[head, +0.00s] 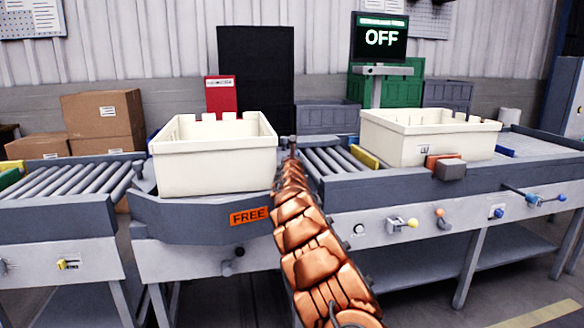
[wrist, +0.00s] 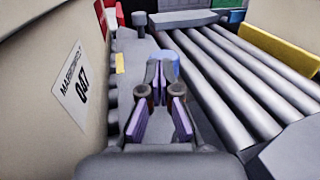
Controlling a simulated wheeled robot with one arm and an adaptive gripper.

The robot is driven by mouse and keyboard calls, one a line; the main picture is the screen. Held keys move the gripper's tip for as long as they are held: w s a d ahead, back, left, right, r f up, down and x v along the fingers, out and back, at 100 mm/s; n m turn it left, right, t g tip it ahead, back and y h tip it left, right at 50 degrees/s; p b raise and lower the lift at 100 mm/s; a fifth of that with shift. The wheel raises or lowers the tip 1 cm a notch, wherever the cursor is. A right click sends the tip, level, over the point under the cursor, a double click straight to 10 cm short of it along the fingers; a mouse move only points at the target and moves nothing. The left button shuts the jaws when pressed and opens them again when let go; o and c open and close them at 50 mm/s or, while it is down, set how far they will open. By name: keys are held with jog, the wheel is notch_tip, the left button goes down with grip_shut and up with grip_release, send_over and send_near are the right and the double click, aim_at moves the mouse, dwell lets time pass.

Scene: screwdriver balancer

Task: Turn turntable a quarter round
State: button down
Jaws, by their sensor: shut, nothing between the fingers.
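The turntable (head: 200,222) is a dark grey platform left of centre in the head view, with an orange FREE sign (head: 249,216) on its front. A cream tote (head: 213,165) sits on it; its side with a label reading 047 shows in the wrist view (wrist: 55,70). My copper arm reaches to the turntable's right edge. My gripper (wrist: 160,72) is shut and empty, between the tote and the rollers. A blue rounded part (wrist: 166,60) shows just beyond the fingertips; I cannot tell whether they touch it. The fingertips are hard to make out in the head view.
A roller conveyor (head: 335,163) adjoins on the right, with a second cream tote (head: 425,140) and a yellow block (head: 364,157). Another roller conveyor (head: 65,180) stands on the left. Coloured knobs line the right conveyor's front. A screen (head: 380,38) at the back reads OFF.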

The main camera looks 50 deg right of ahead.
jog(key=shift+f+b+v, duration=0.1)
jog(key=shift+b+v, duration=0.75)
jog(key=shift+b, duration=0.65)
jog(key=shift+f+b+v, duration=0.15)
jog(key=shift+b+v, duration=0.75)
jog(key=shift+b, duration=0.55)
jog(key=shift+s+a+r, duration=0.3)
jog(key=shift+s+r, duration=0.1)
jog(key=shift+a+b, duration=0.25)
jog(key=shift+b, duration=0.05)
jog(key=shift+b+v, duration=0.55)
jog(key=shift+v, duration=0.25)
jog(key=a+b, duration=0.1)
jog(key=s+a+b, duration=0.1)
jog(key=b, duration=0.1)
jog(key=shift+s+a+f, duration=0.1)
jog(key=shift+s+f, duration=0.1)
jog(key=shift+f, duration=0.2)
jog(key=shift+s+a+r+b, duration=0.1)
jog(key=shift+s+a+b, duration=0.2)
jog(key=shift+b, duration=0.3)
jog(key=b+v, duration=0.2)
jog(key=b, duration=0.1)
jog(key=shift+b+v, duration=0.85)
jog(key=shift+b, duration=0.1)
jog(key=shift+w+a+r, duration=0.1)
jog(key=shift+a+r, duration=0.05)
jog(key=shift+r, duration=0.05)
